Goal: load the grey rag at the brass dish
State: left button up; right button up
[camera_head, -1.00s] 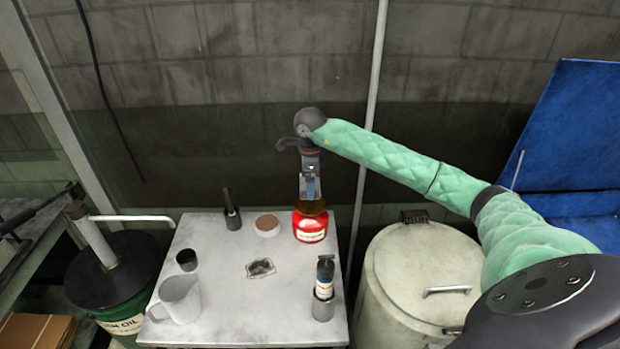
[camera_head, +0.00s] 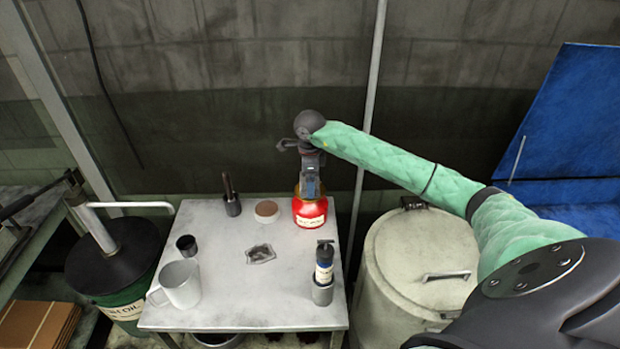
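A small crumpled grey rag (camera_head: 261,254) lies flat near the middle of the metal table. A red can (camera_head: 310,214) with a pale label stands at the table's back right. A brass-coloured top, which looks like the brass dish, shows only in part above the red body, behind my gripper. My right gripper (camera_head: 310,190) points down directly over this can, its fingertips at the brass top. I cannot tell whether the fingers touch it or are open or shut. My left gripper is out of view.
On the table (camera_head: 215,313) stand a grey jug (camera_head: 181,285), a small black cup (camera_head: 187,245), a holder with a dark handle (camera_head: 231,206), a round brown-topped tin (camera_head: 266,211) and a dark bottle in a grey cup (camera_head: 322,290). A pale lidded drum (camera_head: 390,290) stands to the right.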

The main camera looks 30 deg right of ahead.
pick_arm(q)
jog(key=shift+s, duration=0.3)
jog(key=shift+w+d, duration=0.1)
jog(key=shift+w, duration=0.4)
pick_arm(e)
jog(key=shift+f, duration=0.1)
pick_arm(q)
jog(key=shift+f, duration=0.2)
pick_arm(e)
jog(key=shift+f, duration=0.15)
pick_arm(q)
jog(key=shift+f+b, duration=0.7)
jog(key=shift+b, duration=0.2)
pick_arm(e)
jog(key=shift+f, duration=0.75)
jog(key=shift+r, duration=0.1)
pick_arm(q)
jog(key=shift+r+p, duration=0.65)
pick_arm(e)
jog(key=shift+r, duration=3.4)
